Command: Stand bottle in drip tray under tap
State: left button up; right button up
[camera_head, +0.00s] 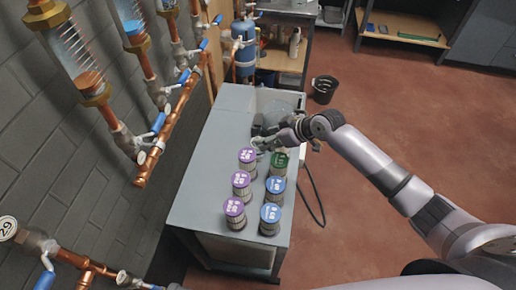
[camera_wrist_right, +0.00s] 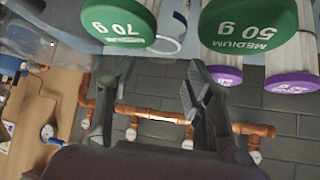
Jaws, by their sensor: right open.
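A white bottle (camera_head: 295,43) stands on a wooden shelf at the back. I cannot make out a drip tray or which tap is meant. My left gripper is not in view.
Purple-lidded and blue-lidded canisters (camera_head: 270,216) stand close together on the bench (camera_head: 212,150). Copper pipes (camera_head: 170,125) with blue-handled valves run along the grey wall to the left. A black bin (camera_head: 324,89) stands on the red floor, which is mostly clear at right.

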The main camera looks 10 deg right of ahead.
aim_at(258, 149)
jog(key=p+x, duration=0.1)
jog(key=x, duration=0.3)
jog(key=shift+f, duration=0.3)
jog(key=shift+c, duration=0.6)
jog(key=shift+d, duration=0.1)
jog(key=c, duration=0.9)
jog(key=shift+r, duration=0.1)
